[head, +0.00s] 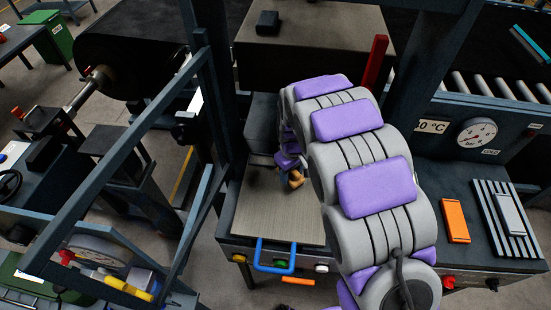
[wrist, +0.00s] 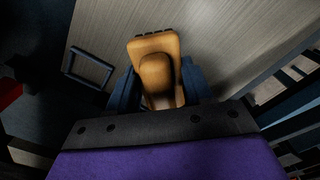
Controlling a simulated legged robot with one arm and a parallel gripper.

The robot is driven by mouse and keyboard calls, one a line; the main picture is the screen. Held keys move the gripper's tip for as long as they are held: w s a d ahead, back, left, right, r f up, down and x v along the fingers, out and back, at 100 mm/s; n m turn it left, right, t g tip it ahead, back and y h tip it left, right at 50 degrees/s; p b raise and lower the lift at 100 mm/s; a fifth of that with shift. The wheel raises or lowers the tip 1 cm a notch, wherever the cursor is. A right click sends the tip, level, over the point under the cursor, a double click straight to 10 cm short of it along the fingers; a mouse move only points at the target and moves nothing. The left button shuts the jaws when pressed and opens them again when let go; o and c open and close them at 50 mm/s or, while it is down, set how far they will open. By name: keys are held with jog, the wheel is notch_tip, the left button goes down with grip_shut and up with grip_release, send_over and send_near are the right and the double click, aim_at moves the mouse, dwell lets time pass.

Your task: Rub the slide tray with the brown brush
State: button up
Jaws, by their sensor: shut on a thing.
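The slide tray (head: 270,212) is a flat, light brushed-metal plate with a blue handle (head: 274,258) at its front edge. It also fills much of the wrist view (wrist: 215,35). The brown brush (wrist: 155,62) is between the blue fingers of my gripper (wrist: 157,88), which is shut on it. In the head view the brush (head: 296,179) shows small, over the upper right part of the tray, partly hidden by my arm. I cannot tell whether its underside touches the tray.
An orange block (head: 454,221) and a ribbed dark plate (head: 505,222) lie on the bench to the right. A red upright bar (head: 375,62) stands behind my arm. A frame post stands left of the tray. The left part of the tray is clear.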

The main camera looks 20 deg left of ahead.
jog(key=r, duration=0.3)
jog(key=shift+w+d+r+p, duration=0.15)
jog(key=shift+w+d+p, duration=0.05)
jog(key=shift+d+p, duration=0.1)
jog(key=shift+r, duration=0.65)
jog(key=shift+s+a+r, duration=0.1)
jog(key=shift+a+r, duration=0.05)
